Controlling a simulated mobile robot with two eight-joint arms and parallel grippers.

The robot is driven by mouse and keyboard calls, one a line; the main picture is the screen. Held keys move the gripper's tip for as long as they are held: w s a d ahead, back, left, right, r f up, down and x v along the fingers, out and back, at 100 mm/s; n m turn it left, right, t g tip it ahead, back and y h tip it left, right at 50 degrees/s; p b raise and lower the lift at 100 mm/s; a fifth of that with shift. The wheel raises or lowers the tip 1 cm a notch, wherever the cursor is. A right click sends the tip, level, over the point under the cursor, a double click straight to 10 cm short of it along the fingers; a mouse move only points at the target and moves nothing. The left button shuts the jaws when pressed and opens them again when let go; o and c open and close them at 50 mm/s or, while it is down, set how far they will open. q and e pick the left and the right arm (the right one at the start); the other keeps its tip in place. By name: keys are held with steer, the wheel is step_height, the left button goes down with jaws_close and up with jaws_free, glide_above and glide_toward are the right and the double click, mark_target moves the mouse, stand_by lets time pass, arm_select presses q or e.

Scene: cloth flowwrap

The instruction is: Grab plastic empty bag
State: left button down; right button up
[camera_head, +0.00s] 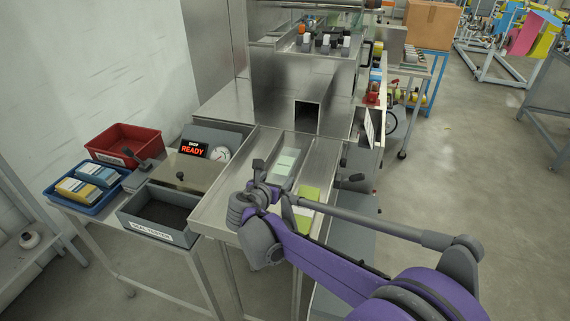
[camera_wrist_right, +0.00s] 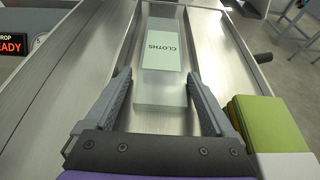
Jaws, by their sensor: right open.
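A translucent, pale packet marked "CLOTHS" (camera_head: 288,162) lies flat in the metal trough. In the right wrist view the packet (camera_wrist_right: 163,50) lies lengthwise, with its near end between the two fingers. My right gripper (camera_head: 261,180) is over the trough, just on the near side of the packet. In the right wrist view the right gripper (camera_wrist_right: 158,76) is open, one finger on each side of the packet's near part. I cannot tell how far above the trough the fingertips are. The packet's near end is partly hidden by my arm in the head view. My left gripper is not in view.
A green and white stack (camera_head: 308,194) stands right of the trough, close to my right finger. Left are a grey bin (camera_head: 158,232), a red bin (camera_head: 120,133), a blue tray (camera_head: 88,207) and a "READY" display (camera_head: 192,149). The metal trough (camera_wrist_right: 75,60) has raised sides.

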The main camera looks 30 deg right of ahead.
steer(key=shift+s+a+r, duration=0.15)
steer(key=shift+s+r, duration=0.05)
steer(key=shift+c, duration=0.4)
steer(key=c, duration=1)
